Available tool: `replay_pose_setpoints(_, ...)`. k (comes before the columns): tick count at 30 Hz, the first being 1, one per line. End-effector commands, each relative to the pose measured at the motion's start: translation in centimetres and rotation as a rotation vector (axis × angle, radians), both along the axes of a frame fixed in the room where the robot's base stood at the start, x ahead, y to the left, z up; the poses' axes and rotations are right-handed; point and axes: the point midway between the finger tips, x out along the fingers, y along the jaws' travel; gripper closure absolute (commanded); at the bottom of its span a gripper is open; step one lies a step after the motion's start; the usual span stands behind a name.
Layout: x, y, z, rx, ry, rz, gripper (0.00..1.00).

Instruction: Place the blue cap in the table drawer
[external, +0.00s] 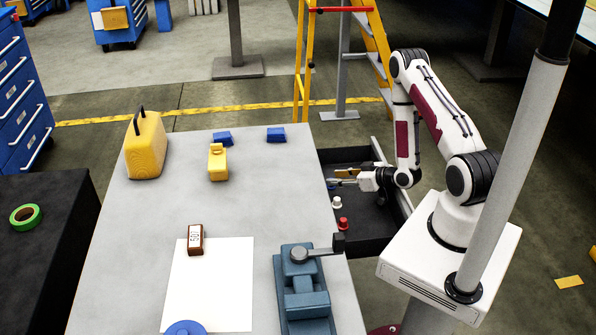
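The table drawer (384,237) is open at the right side of the grey table. My gripper (336,183) is over the far part of the drawer, pointing left toward the table edge. A small blue thing, which looks like the blue cap (331,185), shows right at my fingertips. It is too small to tell whether it is gripped or lies in the drawer beside the fingers. Whether the fingers are open or shut on it is unclear. A white cap (337,202) and a red cap (343,223) stand in the drawer, nearer the camera than my gripper.
A brownish-orange item (346,172) shows just behind my gripper. On the table (140,235) are a blue-grey vise (303,290), a yellow case (145,147), a smaller yellow item (217,163), two blue blocks (276,134), a brown block (195,240) and a white sheet (212,285).

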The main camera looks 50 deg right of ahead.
Motion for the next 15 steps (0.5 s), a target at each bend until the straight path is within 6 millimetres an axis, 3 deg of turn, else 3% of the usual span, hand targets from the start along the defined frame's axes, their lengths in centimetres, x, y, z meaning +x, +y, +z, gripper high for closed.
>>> replay_pose_setpoints(15, 0.1, 0.0, 4.6, -0.002, -0.003, 0.001, 0.68)
